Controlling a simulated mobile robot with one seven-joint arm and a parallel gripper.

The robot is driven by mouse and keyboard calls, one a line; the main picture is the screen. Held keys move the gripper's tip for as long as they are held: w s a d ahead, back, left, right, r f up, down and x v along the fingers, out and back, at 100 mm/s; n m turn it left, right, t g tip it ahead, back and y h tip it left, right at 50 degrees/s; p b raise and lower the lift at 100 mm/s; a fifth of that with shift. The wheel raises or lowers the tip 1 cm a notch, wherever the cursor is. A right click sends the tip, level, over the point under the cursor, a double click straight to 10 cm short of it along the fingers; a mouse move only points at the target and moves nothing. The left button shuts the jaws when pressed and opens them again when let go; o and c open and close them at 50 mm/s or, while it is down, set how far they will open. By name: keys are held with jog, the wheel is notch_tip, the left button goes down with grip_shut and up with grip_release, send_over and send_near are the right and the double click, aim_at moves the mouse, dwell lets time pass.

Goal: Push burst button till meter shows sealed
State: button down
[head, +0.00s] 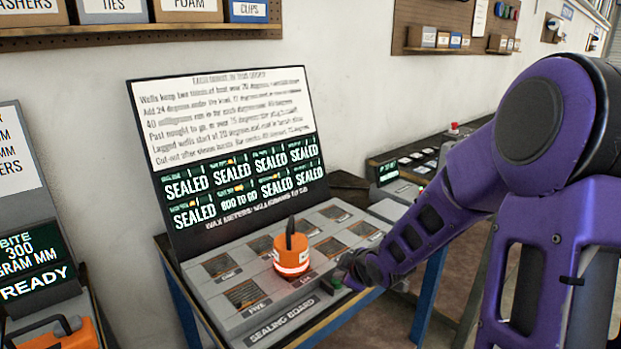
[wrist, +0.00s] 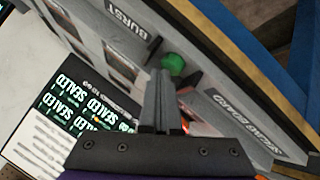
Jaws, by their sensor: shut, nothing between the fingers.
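The sealing board (head: 222,323) is a grey slanted console with several square wells. A green burst button (head: 337,281) sits on its front edge; it also shows in the wrist view (wrist: 174,64) beside a BURST label (wrist: 130,20). The meter screen (head: 243,187) reads SEALED in every cell but one, which reads "800 TO GO", in the lower row. My gripper (head: 345,262) is shut and empty; in the wrist view its fingertips (wrist: 160,76) are right by the button. I cannot tell whether they touch it. An orange tool with a black stem (head: 291,256) stands on a well.
A text board (head: 225,112) rises above the meter screen. At the left are another display (head: 40,265) reading READY and an orange tool (head: 65,335). Another bench with a panel (head: 408,165) stands behind my arm. Labelled bins (head: 190,10) hang on the wall.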

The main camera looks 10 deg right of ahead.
jog(key=shift+r, duration=0.15)
jog(key=shift+r+p, duration=0.85)
jog(key=shift+p, duration=0.15)
notch_tip(320, 180, up, 4)
jog(key=p, duration=0.3)
jog(key=shift+f, duration=0.25)
notch_tip(320, 180, up, 2)
jog(key=shift+r+p, duration=0.25)
jog(key=shift+p, duration=0.35)
jog(key=shift+w, duration=0.1)
